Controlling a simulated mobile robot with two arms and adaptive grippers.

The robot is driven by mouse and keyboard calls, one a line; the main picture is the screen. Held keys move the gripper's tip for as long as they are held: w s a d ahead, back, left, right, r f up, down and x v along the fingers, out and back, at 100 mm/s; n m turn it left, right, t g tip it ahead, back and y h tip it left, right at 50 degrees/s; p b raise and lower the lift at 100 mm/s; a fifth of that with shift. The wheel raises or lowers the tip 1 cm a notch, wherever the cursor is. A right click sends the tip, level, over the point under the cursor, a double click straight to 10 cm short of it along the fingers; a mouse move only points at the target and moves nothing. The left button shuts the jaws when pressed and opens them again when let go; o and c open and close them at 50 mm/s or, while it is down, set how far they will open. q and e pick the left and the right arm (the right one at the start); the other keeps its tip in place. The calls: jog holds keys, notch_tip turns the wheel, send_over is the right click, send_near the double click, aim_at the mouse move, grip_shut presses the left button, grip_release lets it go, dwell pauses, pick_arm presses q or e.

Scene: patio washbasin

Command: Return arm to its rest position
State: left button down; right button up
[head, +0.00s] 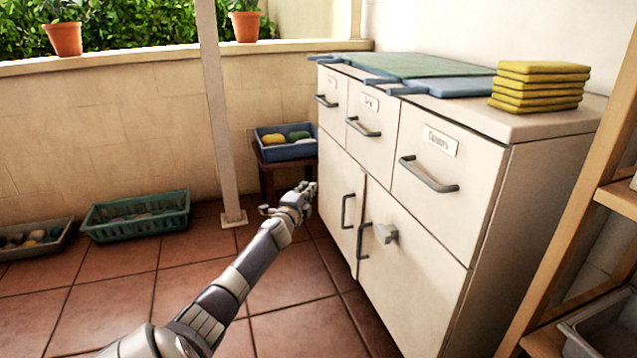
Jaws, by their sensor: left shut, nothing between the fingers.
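My left arm reaches in from the bottom left of the head view. Its gripper (309,189) is shut and empty, in front of the cream cabinet (425,275) near its left lower door. I cannot tell whether the fingertips touch the cabinet. The cabinet's three drawers look shut. Its lower doors have grey handles, and a small grey block (387,234) sits on the right door beside its handle. My right gripper is not in view.
Yellow folded cloths (540,85) and green and blue mats (420,66) lie on the cabinet. A blue tray (288,150) stands on a small stool. A green basket (135,215) and grey tray (35,238) are on the tiles. A post (218,120) stands left; a wooden shelf (575,180) right.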

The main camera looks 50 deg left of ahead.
pick_arm(q)
jog(key=s, duration=0.1)
jog(key=s+a, duration=0.1)
jog(key=s, duration=0.1)
jog(key=shift+s+a+p, duration=0.1)
jog(key=shift+s+p, duration=0.05)
jog(key=shift+p, duration=0.2)
